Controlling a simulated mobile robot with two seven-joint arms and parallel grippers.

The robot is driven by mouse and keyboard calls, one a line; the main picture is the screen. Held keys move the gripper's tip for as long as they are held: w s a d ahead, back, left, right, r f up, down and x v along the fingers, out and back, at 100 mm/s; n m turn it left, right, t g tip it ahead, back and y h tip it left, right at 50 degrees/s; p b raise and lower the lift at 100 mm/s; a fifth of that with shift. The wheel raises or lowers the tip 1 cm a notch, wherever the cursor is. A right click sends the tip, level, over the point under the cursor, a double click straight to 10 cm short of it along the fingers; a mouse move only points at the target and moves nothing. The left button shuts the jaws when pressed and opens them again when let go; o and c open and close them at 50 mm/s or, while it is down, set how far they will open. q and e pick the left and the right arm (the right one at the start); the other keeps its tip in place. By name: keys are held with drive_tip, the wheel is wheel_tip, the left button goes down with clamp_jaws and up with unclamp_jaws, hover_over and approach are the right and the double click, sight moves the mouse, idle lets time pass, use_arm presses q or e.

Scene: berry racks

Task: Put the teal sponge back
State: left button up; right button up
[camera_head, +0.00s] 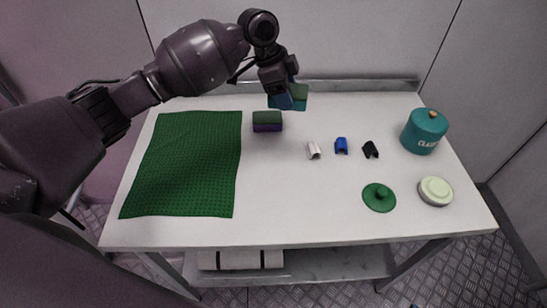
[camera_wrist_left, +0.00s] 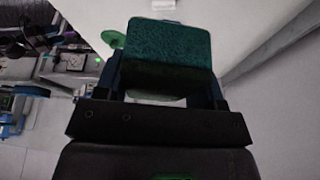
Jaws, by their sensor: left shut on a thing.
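My left gripper (camera_head: 284,96) hangs above the back edge of the table and is shut on the teal sponge (camera_head: 300,90). In the left wrist view the sponge (camera_wrist_left: 168,46) sits between the two blue fingers, its rough teal face towards the camera. In the head view the sponge is partly hidden by the gripper and appears held above the tabletop. A purple block with a dark green top (camera_head: 267,121) stands on the table just below and left of the gripper. My right gripper is not in view.
A green mat (camera_head: 190,165) covers the table's left. White (camera_head: 313,150), blue (camera_head: 341,146) and black (camera_head: 371,150) small pieces lie mid-table. At right are a teal canister (camera_head: 424,134), a green lid (camera_head: 379,198) and a pale round container (camera_head: 435,191). The front middle is clear.

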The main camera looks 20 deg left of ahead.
use_arm(q)
drive_tip(key=shift+w+a+r+m+b, duration=0.15)
drive_tip(key=shift+w+a+r+b, duration=0.2)
drive_tip(key=shift+a, duration=0.25)
drive_tip(key=shift+w+a+r+m+b, duration=0.15)
drive_tip(key=shift+w+a+r+b, duration=0.15)
drive_tip(key=shift+a, duration=0.3)
drive_tip(key=shift+s+a+r+m+g, duration=0.3)
drive_tip(key=shift+s+a+r+m, duration=0.2)
drive_tip(key=shift+s+a, duration=0.25)
drive_tip(key=shift+s, duration=0.25)
wheel_tip(320, 180, down, 8)
drive_tip(key=b, duration=0.1)
hover_over(274, 151)
drive_tip(key=a, duration=0.1)
wheel_tip(274, 151, down, 6)
drive_tip(key=shift+a+r, duration=0.1)
drive_tip(key=shift+f+m, duration=0.3)
wheel_tip(274, 151, down, 6)
drive_tip(key=shift+r+b, duration=0.15)
drive_tip(key=shift+b, duration=0.5)
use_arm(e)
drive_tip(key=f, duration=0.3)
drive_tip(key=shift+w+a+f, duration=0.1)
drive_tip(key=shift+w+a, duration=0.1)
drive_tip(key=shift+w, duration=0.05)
use_arm(q)
drive_tip(key=shift+f, duration=0.2)
